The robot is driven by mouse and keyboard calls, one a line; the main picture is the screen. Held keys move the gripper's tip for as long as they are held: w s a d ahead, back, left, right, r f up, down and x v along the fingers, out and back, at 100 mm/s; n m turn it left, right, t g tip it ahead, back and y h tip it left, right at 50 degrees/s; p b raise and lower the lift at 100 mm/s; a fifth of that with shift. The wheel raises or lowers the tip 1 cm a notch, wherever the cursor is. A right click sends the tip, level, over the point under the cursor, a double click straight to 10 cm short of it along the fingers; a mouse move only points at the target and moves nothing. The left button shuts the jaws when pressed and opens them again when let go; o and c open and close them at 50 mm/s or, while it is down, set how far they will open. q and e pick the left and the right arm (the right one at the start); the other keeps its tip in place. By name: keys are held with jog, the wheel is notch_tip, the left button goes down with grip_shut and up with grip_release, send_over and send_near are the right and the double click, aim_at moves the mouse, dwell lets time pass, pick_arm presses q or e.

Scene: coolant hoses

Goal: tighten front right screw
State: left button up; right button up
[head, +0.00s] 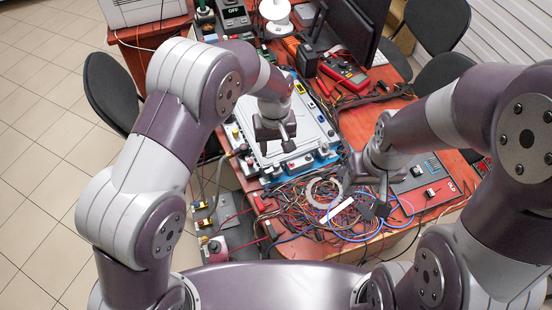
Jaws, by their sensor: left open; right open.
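A flat white panel (308,112) in a pale frame lies on the red table, with small dark and coloured fittings along its edges. Which of them is the front right screw is too small to tell. My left gripper (276,143) is open and points down over the front part of the panel, hiding some of it. Whether it touches the panel cannot be told. My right gripper (364,198) is open, in front of the panel's right corner, over a tangle of thin wires (305,205). I see nothing held in either gripper.
A red meter (343,72), a dark monitor (352,25) and a white spool (276,15) stand behind the panel. Small boxes with hoses (212,245) sit at the front left. Chairs stand around the table.

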aim_at(277, 165)
pick_arm(q)
jog(key=f, duration=0.7)
jog(key=shift+w+d+f+p, duration=0.1)
jog(key=shift+w+d+p, duration=0.05)
jog(key=shift+d+p, duration=0.15)
jog(key=shift+a+f, duration=0.1)
jog(key=shift+f, duration=0.25)
